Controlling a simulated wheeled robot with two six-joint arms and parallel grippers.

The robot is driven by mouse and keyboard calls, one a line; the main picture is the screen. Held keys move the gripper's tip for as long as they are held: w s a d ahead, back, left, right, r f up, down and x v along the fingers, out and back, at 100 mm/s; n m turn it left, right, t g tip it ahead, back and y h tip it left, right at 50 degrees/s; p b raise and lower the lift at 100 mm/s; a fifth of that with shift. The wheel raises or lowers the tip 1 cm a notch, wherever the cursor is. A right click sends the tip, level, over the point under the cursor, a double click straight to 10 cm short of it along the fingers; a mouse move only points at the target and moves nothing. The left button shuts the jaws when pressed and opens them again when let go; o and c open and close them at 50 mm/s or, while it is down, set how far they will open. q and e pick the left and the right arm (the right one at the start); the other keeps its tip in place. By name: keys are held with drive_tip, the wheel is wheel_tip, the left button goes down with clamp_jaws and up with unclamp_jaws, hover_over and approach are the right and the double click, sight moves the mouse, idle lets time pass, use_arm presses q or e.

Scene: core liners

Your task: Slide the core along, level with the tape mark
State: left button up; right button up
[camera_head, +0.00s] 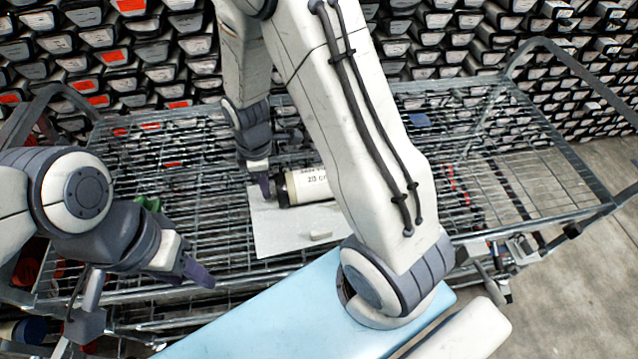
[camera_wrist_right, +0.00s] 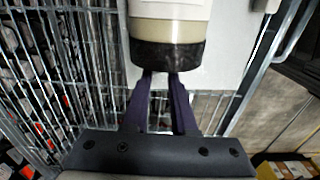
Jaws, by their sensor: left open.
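The core is a short cylinder (camera_head: 308,187) with a white label reading "20" and a dark cap at its left end. It lies on a white sheet (camera_head: 268,235) on the wire cart. My right forearm hides its right part. My right gripper (camera_head: 264,186) is at the capped end. In the right wrist view the fingertips (camera_wrist_right: 161,76) meet or nearly meet the black cap (camera_wrist_right: 166,52), with a narrow gap between the fingers; the core is wider than that gap. My left gripper (camera_head: 198,272) is open and empty, left of the sheet. I cannot make out a tape mark.
A small off-white block (camera_head: 320,235) lies on the sheet in front of the core. The wire cart (camera_head: 180,190) has raised rails at both ends (camera_head: 575,75). Racks of boxes (camera_head: 120,60) stand behind. A light blue surface (camera_head: 270,318) is in front.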

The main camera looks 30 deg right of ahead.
drive_tip(key=shift+s+d+p, duration=0.15)
drive_tip(key=shift+s+d, duration=0.95)
drive_tip(key=shift+d, duration=1.6)
drive_tip(key=shift+s+d+p, duration=0.2)
drive_tip(key=shift+s+d, duration=0.95)
drive_tip(key=shift+d, duration=1.5)
drive_tip(key=shift+s+d+p, duration=0.15)
drive_tip(key=shift+s+d, duration=0.95)
drive_tip(key=shift+d, duration=1.6)
drive_tip(key=shift+s+d+p, duration=0.35)
drive_tip(key=shift+s+d, duration=0.95)
drive_tip(key=shift+d, duration=1.8)
drive_tip(key=shift+s+d+p, duration=0.4)
drive_tip(key=shift+s+d, duration=0.85)
drive_tip(key=shift+d, duration=1.8)
drive_tip(key=shift+s+d+p, duration=0.35)
drive_tip(key=shift+s+d, duration=0.95)
drive_tip(key=shift+d, duration=1.8)
drive_tip(key=shift+w+a, duration=0.25)
drive_tip(key=shift+a, duration=0.3)
drive_tip(key=shift+w+a, duration=0.2)
drive_tip(key=shift+a, duration=0.3)
wheel_tip(320, 180, up, 9)
drive_tip(key=p, duration=0.7)
drive_tip(key=shift+p, duration=0.4)
